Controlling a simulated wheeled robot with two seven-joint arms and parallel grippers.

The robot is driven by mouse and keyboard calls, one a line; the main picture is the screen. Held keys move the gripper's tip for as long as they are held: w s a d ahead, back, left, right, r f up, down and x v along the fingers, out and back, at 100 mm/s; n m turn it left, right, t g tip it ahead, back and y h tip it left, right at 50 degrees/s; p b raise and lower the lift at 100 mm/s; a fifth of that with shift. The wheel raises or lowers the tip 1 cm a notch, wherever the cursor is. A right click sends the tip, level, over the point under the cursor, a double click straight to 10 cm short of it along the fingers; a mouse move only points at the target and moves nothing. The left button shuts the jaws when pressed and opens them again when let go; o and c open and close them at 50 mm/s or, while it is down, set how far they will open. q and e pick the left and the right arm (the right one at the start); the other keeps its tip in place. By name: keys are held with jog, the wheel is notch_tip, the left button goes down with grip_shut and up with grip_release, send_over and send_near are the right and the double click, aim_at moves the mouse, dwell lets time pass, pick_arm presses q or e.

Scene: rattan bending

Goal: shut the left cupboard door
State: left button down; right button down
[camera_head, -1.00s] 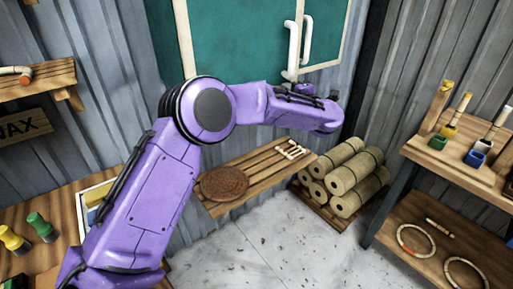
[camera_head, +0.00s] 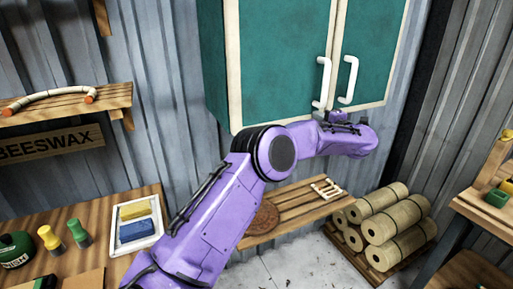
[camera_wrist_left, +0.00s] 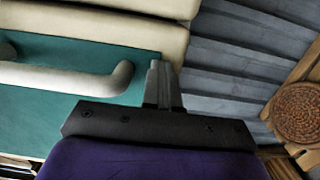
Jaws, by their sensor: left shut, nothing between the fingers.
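The cupboard's left door (camera_head: 275,58) is a teal panel with a cream frame and a white bar handle (camera_head: 322,80). It stands about flush with the right door (camera_head: 374,45); I cannot tell whether a small gap is left. My left gripper (camera_head: 323,111) is at the lower end of the left door's handle, partly hidden by my purple wrist. In the left wrist view its fingers (camera_wrist_left: 165,85) are shut and empty, close by the cream door edge (camera_wrist_left: 95,35) and the pale handle (camera_wrist_left: 75,80). My right gripper is out of view.
Below the cupboard is a slatted shelf (camera_head: 290,208) with a round woven mat (camera_head: 264,218). Rattan rolls (camera_head: 385,222) are stacked at the right. A workbench (camera_head: 95,205) with bottles and a tray stands at the left. A wall shelf (camera_head: 65,107) hangs above it.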

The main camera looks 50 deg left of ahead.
pick_arm(q)
jog(key=shift+a+r, duration=0.2)
jog(key=shift+r, duration=0.05)
jog(key=w+b+v, duration=0.1)
jog(key=b+v, duration=0.3)
jog(key=v, duration=1)
jog(key=shift+w+d+f, duration=0.2)
jog(key=shift+d+f, duration=0.1)
jog(key=shift+d, duration=0.05)
